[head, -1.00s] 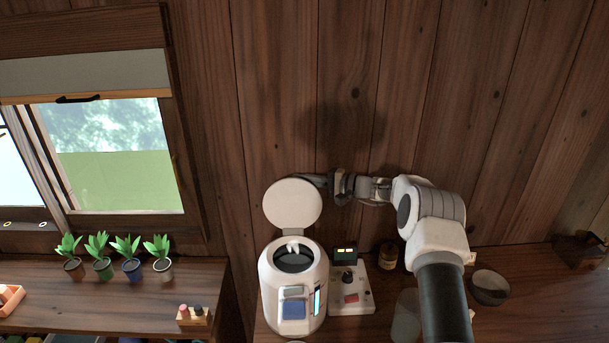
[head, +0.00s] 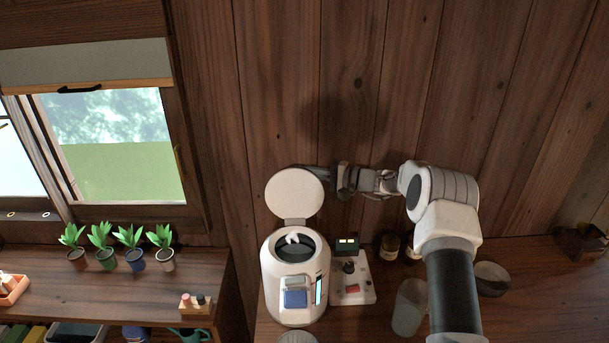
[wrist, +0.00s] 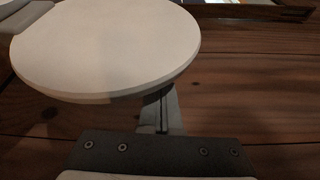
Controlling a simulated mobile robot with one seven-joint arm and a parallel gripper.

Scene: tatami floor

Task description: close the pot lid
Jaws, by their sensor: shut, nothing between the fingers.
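The white pot (head: 285,300) stands on the counter, its round opening facing up with something white inside. Its round white lid (head: 294,192) stands raised on the hinge at the back of the pot. My gripper (head: 318,173) is beside the lid's upper right edge, with its tips partly hidden behind the lid. In the wrist view the lid (wrist: 105,45) fills the upper left, and my shut gripper (wrist: 160,115) reaches to its near edge, its tip hidden under or behind it. I cannot tell whether they touch.
A white control box (head: 352,290) stands right of the pot. Brown jars (head: 390,246), a clear glass (head: 408,308) and a grey bowl (head: 491,279) are further right. The plank wall (head: 400,80) is close behind my arm. Potted plants (head: 130,258) line the left shelf.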

